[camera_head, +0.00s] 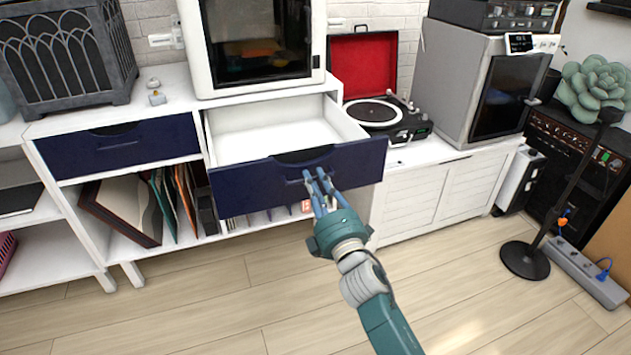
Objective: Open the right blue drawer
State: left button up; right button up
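The right blue drawer (245,188) is pulled well out of the white cabinet, and its white inside looks empty. My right gripper (318,180) is at the middle of the drawer's front, by the handle below the dark cut-out in its top edge. Its blue fingers point up at the handle and look close together. I cannot tell whether they are closed on the handle, as the fingers cover it. The left blue drawer (170,139) is shut. My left gripper is not in view.
A white cabinet (171,92) carries a white-framed machine (202,60) above the open drawer. Records stand on the shelf below. A turntable (374,111) with a red-lined lid sits to the right. A stand base (525,261) is on the right; the wooden floor in front is clear.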

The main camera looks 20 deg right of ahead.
jog(key=shift+o, duration=1)
jog(key=s+f, duration=0.2)
jog(key=s, duration=0.9)
jog(key=shift+s+d+f, duration=0.15)
jog(key=shift+s+d, duration=0.05)
jog(key=shift+s, duration=0.15)
